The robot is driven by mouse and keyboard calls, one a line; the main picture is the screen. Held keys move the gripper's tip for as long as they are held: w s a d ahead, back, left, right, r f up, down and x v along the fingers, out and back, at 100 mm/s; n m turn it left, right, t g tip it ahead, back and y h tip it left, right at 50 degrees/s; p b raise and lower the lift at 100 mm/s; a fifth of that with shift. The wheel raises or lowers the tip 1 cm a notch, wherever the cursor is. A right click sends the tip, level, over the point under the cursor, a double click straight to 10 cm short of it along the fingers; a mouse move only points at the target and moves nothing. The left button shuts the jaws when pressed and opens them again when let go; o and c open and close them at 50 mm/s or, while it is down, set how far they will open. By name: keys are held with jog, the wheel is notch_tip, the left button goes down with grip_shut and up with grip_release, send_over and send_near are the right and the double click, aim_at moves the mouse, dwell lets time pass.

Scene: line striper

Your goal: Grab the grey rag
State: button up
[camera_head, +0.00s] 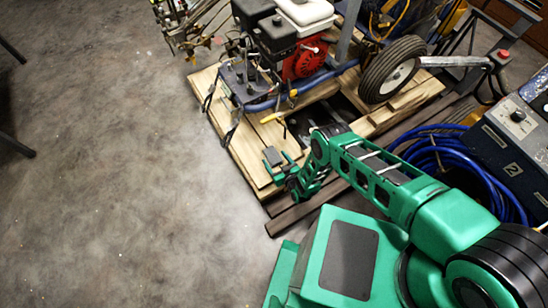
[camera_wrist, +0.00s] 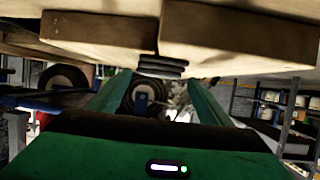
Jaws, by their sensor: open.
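The grey rag (camera_head: 271,155) appears as a small dark grey folded patch on the light wooden planks of the pallet, near its left front edge. In the wrist view a dark layered stack (camera_wrist: 160,66), which looks like the folded rag, shows against the plank edges, between the fingertips. My gripper (camera_head: 276,163) is low over the planks at the rag, with its two green fingers spread apart. In the wrist view my gripper (camera_wrist: 160,78) is open, one finger each side of the stack. I cannot tell whether the fingers touch it.
The pallet (camera_head: 213,92) carries a line striper with a red and black engine (camera_head: 303,60) and a black wheel (camera_head: 392,69). A blue hose coil (camera_head: 450,160) lies right. The concrete floor (camera_head: 110,160) at left is clear.

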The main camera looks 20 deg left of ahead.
jog(key=shift+x, duration=0.85)
jog(key=shift+f, duration=0.1)
jog(key=c, duration=1.1)
